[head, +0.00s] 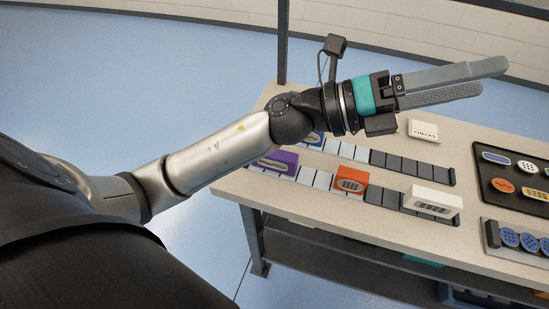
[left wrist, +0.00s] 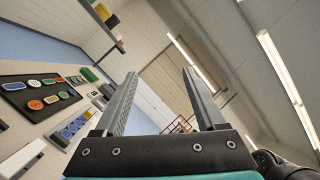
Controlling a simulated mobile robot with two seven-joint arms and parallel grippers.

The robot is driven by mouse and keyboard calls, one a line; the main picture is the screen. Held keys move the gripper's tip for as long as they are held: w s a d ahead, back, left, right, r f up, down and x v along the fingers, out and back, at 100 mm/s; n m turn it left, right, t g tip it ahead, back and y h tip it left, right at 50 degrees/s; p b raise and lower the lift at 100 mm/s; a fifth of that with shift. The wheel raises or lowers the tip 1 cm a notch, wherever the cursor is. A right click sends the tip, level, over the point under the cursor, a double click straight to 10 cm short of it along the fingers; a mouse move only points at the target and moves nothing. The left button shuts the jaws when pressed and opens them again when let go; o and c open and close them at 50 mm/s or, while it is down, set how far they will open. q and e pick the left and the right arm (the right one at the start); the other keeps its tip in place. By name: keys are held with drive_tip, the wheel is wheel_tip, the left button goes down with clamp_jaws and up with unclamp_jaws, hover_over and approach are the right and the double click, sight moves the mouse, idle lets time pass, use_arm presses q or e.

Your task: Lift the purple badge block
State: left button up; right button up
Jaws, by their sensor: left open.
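The purple badge block (head: 278,163) sits at the left end of the front row of grey tiles on the table, below my left forearm in the head view. An oval mark shows on its front face. My left gripper (head: 494,78) is open and empty. It is held above the table, to the right of and away from the purple block, with its fingers pointing right. In the left wrist view the open left gripper (left wrist: 160,92) points toward the far wall and ceiling, and no purple block shows there. My right gripper is in neither view.
On the table (head: 464,235), an orange block (head: 350,180) and a white block (head: 434,201) share the front row. A blue block (head: 313,139) is partly hidden behind my arm. A "CHECKS" card (head: 423,130) and a dark badge tray (head: 484,181) lie farther right.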

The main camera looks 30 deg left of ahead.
use_arm(q)
wheel_tip(320, 180, down, 4)
drive_tip(key=s+d+f+m+g+y, duration=0.1)
drive_tip(key=s+d+m+g+y, duration=0.15)
drive_tip(key=m+g, duration=0.5)
drive_tip(key=m+g+y, duration=0.2)
drive_tip(key=m+y, duration=0.5)
drive_tip(key=y, duration=1)
hover_over(275, 158)
wheel_tip(275, 158, down, 12)
drive_tip(key=shift+n+y, duration=0.25)
drive_tip(key=shift+y, duration=0.1)
drive_tip(key=f, duration=0.6)
drive_tip(key=a+f+b, duration=0.1)
drive_tip(key=f, duration=0.2)
drive_tip(key=shift+w+f, duration=0.1)
drive_tip(key=shift+w, duration=0.3)
drive_tip(key=shift+w+f, duration=0.2)
drive_tip(key=shift+f, duration=2.7)
drive_tip(key=shift+c, duration=0.3)
clamp_jaws()
